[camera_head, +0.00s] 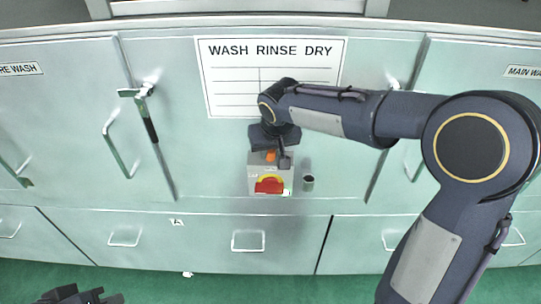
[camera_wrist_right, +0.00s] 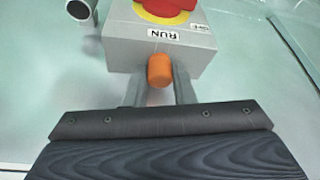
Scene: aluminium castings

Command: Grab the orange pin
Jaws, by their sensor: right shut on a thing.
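The orange pin (camera_wrist_right: 160,70) sticks out of the side of a grey switch box (camera_wrist_right: 118,42), just by its RUN label. In the head view the pin (camera_head: 270,155) shows as a small orange spot at the top of the box (camera_head: 255,178). My right gripper (camera_wrist_right: 159,88) is shut on the pin, one grey finger on each side, with the pin still at the box. In the head view my right gripper (camera_head: 272,148) partly covers the box top. My left gripper (camera_head: 88,297) shows only partly at the bottom left edge; its jaws are unclear.
The box carries a red and yellow rotary switch (camera_head: 269,185). A short round tube (camera_head: 308,183) sits right of it. A lever handle (camera_head: 145,112) and door handles (camera_head: 118,150) stick out from the pale green panels. A WASH RINSE DRY sign (camera_head: 225,75) hangs above.

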